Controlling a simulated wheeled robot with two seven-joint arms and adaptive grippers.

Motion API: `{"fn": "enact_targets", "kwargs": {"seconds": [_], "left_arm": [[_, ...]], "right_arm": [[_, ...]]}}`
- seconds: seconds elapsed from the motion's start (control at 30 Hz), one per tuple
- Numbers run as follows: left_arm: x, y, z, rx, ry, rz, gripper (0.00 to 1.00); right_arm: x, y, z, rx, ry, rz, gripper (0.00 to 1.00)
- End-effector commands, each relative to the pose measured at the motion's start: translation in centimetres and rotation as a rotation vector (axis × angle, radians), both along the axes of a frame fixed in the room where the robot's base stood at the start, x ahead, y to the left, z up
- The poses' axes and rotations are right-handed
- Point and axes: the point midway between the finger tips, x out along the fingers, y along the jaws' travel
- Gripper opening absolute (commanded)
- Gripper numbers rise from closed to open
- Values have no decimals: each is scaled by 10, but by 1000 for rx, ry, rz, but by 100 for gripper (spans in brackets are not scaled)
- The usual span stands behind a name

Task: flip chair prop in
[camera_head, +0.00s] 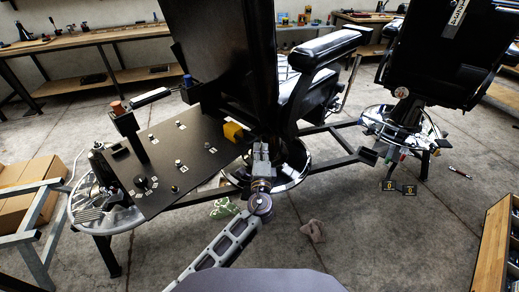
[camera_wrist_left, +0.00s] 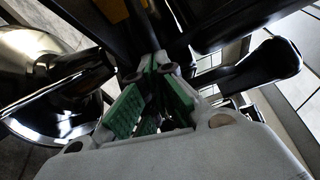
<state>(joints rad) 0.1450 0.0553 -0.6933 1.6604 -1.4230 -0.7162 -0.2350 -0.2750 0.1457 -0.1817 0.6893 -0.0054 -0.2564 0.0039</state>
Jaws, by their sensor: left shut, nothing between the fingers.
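The black barber chair (camera_head: 225,55) stands in the middle of the head view, with its tall dark panel towards me, a padded armrest (camera_head: 325,46) at right and a round chrome base (camera_head: 290,178) below. My left gripper (camera_head: 262,148) is just below the panel, in front of the base; it is shut and empty. In the left wrist view the green-padded fingers (camera_wrist_left: 150,98) are close to dark chair parts. A black rounded bar (camera_wrist_left: 262,68) lies right of them. I cannot tell which part is the prop, or whether the fingers touch anything. My right gripper is out of view.
A black control board (camera_head: 175,160) with knobs stands left of the chair. A second black chair (camera_head: 435,55) is at right, with a low dark frame (camera_head: 335,160) between. Workbenches (camera_head: 85,42) line the back.

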Motion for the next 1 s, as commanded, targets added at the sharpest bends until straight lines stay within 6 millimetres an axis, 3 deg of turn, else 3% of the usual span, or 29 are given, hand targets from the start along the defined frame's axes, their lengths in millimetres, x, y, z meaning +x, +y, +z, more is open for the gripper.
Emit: {"fn": "enact_targets", "kwargs": {"seconds": [0.33,0.5,0.73,0.9,1.0], "left_arm": [[2,2,0,1,-1,0,0],[17,19,-1,2,-2,3,0],[45,51,-2,3,-1,2,0],[52,57,-1,0,0,1,0],[52,58,0,0,0,2,0]], "right_arm": [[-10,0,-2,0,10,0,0],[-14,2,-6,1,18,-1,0],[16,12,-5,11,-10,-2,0],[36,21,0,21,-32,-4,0],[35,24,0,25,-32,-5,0]]}}
